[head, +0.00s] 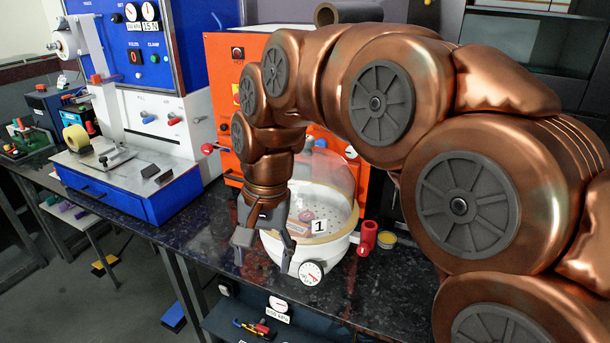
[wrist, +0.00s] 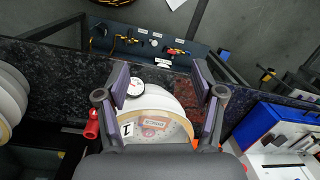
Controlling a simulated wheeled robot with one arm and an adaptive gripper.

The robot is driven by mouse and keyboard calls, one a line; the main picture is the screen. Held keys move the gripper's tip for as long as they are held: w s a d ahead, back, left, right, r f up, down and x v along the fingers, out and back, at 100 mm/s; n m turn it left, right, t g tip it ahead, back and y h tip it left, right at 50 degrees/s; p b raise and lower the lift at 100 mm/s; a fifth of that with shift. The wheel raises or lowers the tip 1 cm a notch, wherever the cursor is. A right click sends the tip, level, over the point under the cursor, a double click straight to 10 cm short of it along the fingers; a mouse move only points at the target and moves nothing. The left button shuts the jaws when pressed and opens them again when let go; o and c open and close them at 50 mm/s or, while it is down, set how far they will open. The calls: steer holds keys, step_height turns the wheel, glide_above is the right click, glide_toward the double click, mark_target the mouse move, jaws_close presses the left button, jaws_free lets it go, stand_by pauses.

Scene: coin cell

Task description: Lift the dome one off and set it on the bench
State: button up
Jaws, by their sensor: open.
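A clear dome (head: 333,172) sits on a round white base (head: 345,247) marked "1", with a dial gauge (head: 311,273) in front, on the dark speckled bench (head: 375,300). In the wrist view the dome (wrist: 160,128) is seen from above, and a label shows through it. My gripper (head: 264,258) points down, open and empty, in front of the dome's left side and hiding part of it. In the wrist view its fingers (wrist: 160,80) are spread, with the white base between and below them. I cannot tell whether they touch the dome.
An orange panel (head: 224,92) stands close behind the dome. A red valve (head: 368,236) and a small yellow-rimmed tin (head: 386,239) are at its right. A blue and white machine (head: 150,190) stands left. Speckled bench is bare between that machine and the dome.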

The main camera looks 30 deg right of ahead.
steer(key=w+d+r+m+t, duration=0.1)
steer(key=w+d+r+m, duration=0.2)
steer(key=w+r+m, duration=0.35)
step_height(320, 180, up, 6)
steer(key=r+m+t+p, duration=0.1)
steer(key=m+t+p, duration=0.15)
steer(key=m, duration=1.25)
glide_above(309, 138)
steer(key=s, duration=0.2)
steer(key=shift+w+d+f+t+y+b, duration=0.1)
steer(key=shift+w+f+t+y+b, duration=0.15)
steer(key=shift+f, duration=0.45)
steer(key=shift+w+d+f+y+b, duration=0.1)
steer(key=shift+w+f+y+b, duration=0.15)
steer(key=shift+f, duration=0.4)
steer(key=shift+d+p+x, duration=0.2)
steer(key=shift+p+x, duration=0.85)
steer(key=shift+x, duration=1.5)
steer(key=shift+f, duration=0.1)
steer(key=shift+c, duration=0.3)
jaws_close()
